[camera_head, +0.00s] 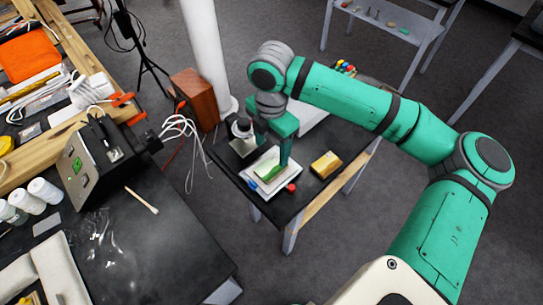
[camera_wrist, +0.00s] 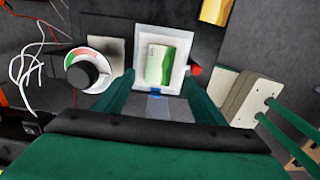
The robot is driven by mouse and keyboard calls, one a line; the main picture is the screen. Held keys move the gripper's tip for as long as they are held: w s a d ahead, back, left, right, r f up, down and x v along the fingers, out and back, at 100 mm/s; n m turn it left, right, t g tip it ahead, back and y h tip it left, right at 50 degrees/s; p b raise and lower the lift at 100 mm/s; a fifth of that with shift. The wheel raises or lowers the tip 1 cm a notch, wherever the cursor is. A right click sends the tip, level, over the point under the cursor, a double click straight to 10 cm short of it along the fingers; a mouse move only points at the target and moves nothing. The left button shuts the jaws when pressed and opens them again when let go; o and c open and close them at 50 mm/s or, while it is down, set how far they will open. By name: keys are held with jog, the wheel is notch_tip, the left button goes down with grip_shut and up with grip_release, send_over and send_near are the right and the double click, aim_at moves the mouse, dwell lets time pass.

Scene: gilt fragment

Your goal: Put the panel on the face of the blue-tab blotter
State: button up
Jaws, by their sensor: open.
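The panel (camera_wrist: 168,66), a small cream and green rectangle, lies face up on the white, square blotter (camera_wrist: 143,84) in the wrist view. A blue tab (camera_wrist: 155,93) shows at the blotter's near edge. In the head view the panel (camera_head: 266,171) and blotter (camera_head: 287,188) are on the small black table, partly behind a finger. My gripper (camera_wrist: 160,74) is open, its green fingers apart on either side of the blotter's near part. Nothing is held between them. In the head view my gripper (camera_head: 284,162) is low over the blotter.
A red knob (camera_head: 291,187) sits close beside the blotter, and a yellow block (camera_head: 326,164) lies to its right. A dial with a black knob (camera_wrist: 87,74) and a grey plate (camera_wrist: 103,48) are to the left in the wrist view. A crowded workbench stands at left.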

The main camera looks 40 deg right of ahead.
jog(key=shift+r, duration=1.8)
jog(key=shift+w, duration=0.2)
